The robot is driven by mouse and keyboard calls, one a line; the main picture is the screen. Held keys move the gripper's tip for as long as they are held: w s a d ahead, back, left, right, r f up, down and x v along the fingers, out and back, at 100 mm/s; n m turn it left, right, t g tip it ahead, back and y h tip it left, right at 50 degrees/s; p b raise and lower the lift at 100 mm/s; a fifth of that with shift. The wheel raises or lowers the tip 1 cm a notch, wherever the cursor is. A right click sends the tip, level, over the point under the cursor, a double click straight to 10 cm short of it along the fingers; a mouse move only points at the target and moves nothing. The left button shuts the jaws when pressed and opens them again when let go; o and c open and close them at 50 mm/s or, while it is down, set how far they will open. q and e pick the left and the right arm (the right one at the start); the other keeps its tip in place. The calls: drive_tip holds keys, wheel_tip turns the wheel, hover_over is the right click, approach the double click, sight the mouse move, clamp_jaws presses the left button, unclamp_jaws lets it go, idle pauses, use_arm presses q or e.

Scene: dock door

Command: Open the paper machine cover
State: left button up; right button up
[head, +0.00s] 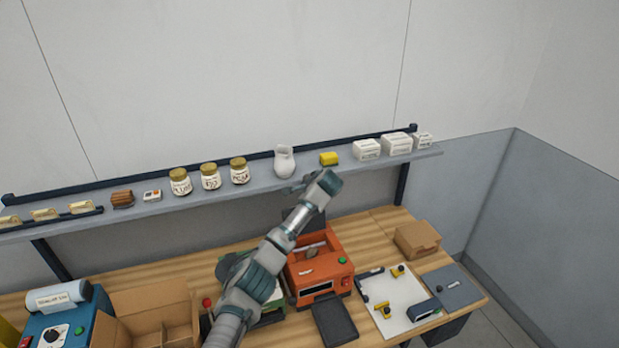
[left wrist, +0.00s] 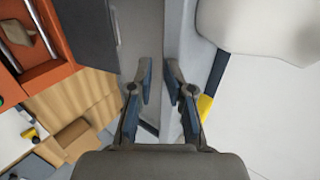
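The paper machine is an orange box (head: 327,272) on the wooden bench, with a green button and a dark slot on its front. Its top is open, showing a pale bar and a brown piece inside. A dark panel that looks like its cover (head: 318,223) stands raised at the back, partly behind my arm. In the left wrist view the machine (left wrist: 62,74) is at the upper left with the dark panel (left wrist: 92,32) beside it. My left gripper (head: 305,184) is above and behind the machine, near the shelf. Its fingers (left wrist: 165,75) are apart and appear empty. My right gripper is out of view.
A cardboard divider box (head: 150,305) stands left. A white board (head: 395,300) with clamps and a small carton (head: 417,239) are right.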

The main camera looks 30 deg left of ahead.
use_arm(q)
drive_tip(key=a+r+v, duration=0.1)
drive_tip(key=r+v, duration=0.1)
drive_tip(key=v, duration=1.3)
drive_tip(key=shift+w+a, duration=0.25)
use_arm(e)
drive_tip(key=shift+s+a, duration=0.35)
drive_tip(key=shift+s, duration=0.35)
use_arm(q)
drive_tip(key=shift+d, duration=0.1)
